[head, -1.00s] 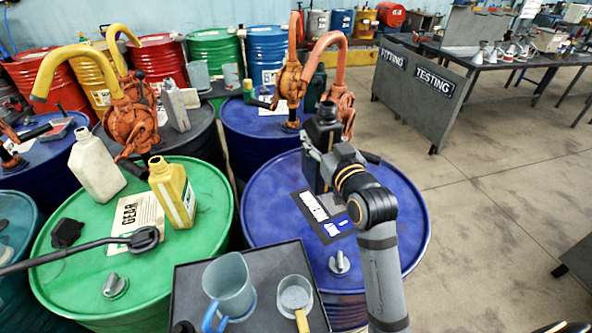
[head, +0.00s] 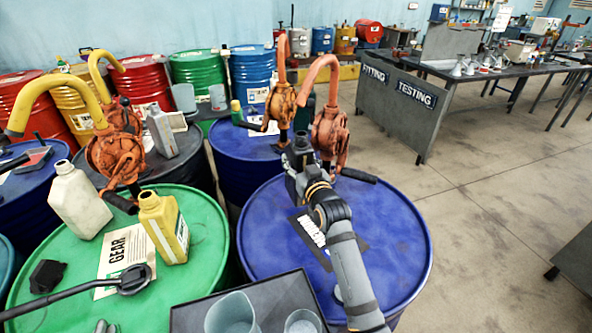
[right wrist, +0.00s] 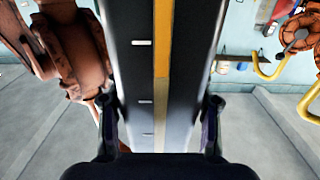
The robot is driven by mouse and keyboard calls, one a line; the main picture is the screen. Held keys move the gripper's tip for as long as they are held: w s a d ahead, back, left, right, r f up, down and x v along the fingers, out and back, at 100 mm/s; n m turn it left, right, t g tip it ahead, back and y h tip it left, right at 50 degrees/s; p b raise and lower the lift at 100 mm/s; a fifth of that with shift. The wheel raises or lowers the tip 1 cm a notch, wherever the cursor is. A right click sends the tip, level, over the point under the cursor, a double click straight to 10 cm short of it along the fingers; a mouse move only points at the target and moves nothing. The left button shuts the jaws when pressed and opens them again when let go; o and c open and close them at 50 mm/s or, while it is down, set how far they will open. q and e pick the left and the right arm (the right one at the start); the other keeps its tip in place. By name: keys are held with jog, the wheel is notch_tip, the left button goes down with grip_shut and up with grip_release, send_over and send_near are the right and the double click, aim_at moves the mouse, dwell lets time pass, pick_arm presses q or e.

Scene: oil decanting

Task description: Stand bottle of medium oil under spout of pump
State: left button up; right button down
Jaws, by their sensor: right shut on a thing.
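My right gripper (head: 302,180) is shut on a dark bottle (head: 300,146) with an open neck, above the blue drum (head: 390,225). In the right wrist view the bottle stands between my two fingers (right wrist: 160,108), and its dark wall (right wrist: 137,65) has a yellow stripe and pale level marks. The orange-red pump (head: 330,132) is beside and behind the bottle. Its salmon spout (head: 322,63) arches left, over the bottle's neck; I cannot tell whether they line up exactly. My gripper hides the bottle's base, so I cannot tell if it touches the drum. My left gripper is out of view.
A green drum (head: 203,245) at left bears a cream bottle (head: 80,202), a yellow bottle (head: 165,228) and a yellow-spouted pump (head: 115,155). A dark tray (head: 185,312) with jugs is in front. A second orange pump (head: 281,103) stands behind.

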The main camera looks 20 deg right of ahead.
jog(key=f, duration=0.1)
jog(key=w+f, duration=0.1)
jog(key=f+p, duration=0.1)
jog(key=f, duration=0.1)
jog(key=shift+w+a+f, duration=0.1)
jog(key=shift+w, duration=0.25)
jog(key=shift+f, duration=0.3)
jog(key=shift+f, duration=0.2)
jog(key=c, duration=0.5)
grip_release()
jog(key=shift+s, duration=0.1)
